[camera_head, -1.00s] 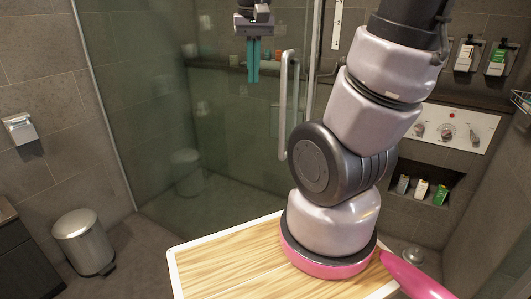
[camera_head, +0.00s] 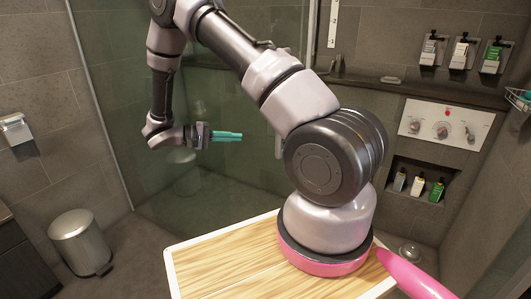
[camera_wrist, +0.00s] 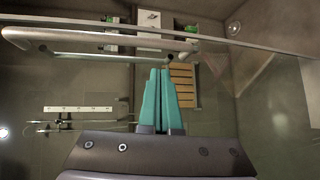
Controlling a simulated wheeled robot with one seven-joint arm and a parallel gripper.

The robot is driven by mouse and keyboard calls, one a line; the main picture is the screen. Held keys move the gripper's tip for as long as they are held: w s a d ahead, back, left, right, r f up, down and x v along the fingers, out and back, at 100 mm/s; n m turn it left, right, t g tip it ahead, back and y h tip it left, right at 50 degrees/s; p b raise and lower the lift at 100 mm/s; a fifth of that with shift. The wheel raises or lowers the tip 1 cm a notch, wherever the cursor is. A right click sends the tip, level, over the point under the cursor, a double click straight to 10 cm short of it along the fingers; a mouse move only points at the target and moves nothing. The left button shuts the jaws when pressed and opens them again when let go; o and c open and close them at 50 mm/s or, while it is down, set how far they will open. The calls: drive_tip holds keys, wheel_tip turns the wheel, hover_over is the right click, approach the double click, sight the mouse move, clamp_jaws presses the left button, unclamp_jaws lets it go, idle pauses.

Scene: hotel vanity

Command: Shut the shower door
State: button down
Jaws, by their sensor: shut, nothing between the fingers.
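The shower door (camera_head: 235,172) is a greenish glass panel behind my arm in the head view. Right of its upright edge the shower interior shows without the green tint. My arm hides most of the door's metal handle, and a short piece (camera_head: 278,146) shows beside the arm. My gripper (camera_head: 240,136) is left of that piece, its teal fingers pointing right and apart from it in the picture. In the wrist view the shut, empty fingers (camera_wrist: 160,72) point up toward the long handle bar (camera_wrist: 100,35).
A metal bin (camera_head: 80,240) stands at the lower left. A paper holder (camera_head: 16,130) is on the left wall. A control panel (camera_head: 438,128) and a niche with bottles (camera_head: 420,180) are at the right. A wooden top (camera_head: 225,265) lies in front.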

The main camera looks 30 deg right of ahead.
wheel_tip(320, 180, down, 7)
drive_tip(key=a+n+t+h, duration=0.1)
drive_tip(key=a+t+h, duration=0.1)
drive_tip(key=s+d, duration=0.2)
drive_tip(key=d, duration=1.1)
drive_tip(key=shift+f+t, duration=0.25)
drive_tip(key=shift+t, duration=0.15)
